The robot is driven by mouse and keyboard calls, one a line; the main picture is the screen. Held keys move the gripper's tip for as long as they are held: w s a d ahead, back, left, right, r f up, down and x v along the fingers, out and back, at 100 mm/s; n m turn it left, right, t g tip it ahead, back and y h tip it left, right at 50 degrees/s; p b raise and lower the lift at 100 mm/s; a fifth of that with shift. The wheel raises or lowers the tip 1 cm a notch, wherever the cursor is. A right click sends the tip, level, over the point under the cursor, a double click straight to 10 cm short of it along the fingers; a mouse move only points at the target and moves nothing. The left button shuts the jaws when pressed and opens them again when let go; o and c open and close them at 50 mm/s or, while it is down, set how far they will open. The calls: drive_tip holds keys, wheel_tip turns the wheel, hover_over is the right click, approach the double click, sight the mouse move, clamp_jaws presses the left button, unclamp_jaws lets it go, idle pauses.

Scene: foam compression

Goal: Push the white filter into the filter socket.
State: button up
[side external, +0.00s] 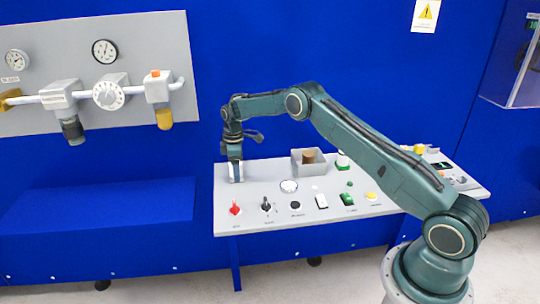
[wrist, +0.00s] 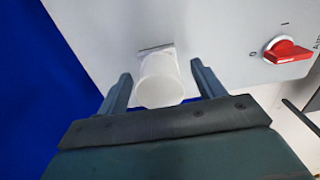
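The white filter (wrist: 160,82) is a pale, short cylinder in the wrist view, at the left end of the grey panel. It lies between the two fingers of my gripper (wrist: 160,73), with a visible gap on each side. My gripper is open. A light square edge shows behind the filter; I cannot tell whether this is the filter socket or how deep the filter sits. In the side view my gripper (side external: 236,172) points down at the panel's left end, and the filter is mostly hidden by the fingers there.
The grey control panel (side external: 265,217) carries a red switch (side external: 235,208), also in the wrist view (wrist: 287,51), a black knob (side external: 266,205) and a white round dial (side external: 289,186). A grey open box (side external: 309,168) holds a brown cylinder. A blue wall (side external: 290,50) stands behind.

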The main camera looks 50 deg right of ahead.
drive_tip(key=shift+r, duration=0.15)
wheel_tip(320, 180, up, 14)
drive_tip(key=shift+f, duration=0.2)
idle(0.6)
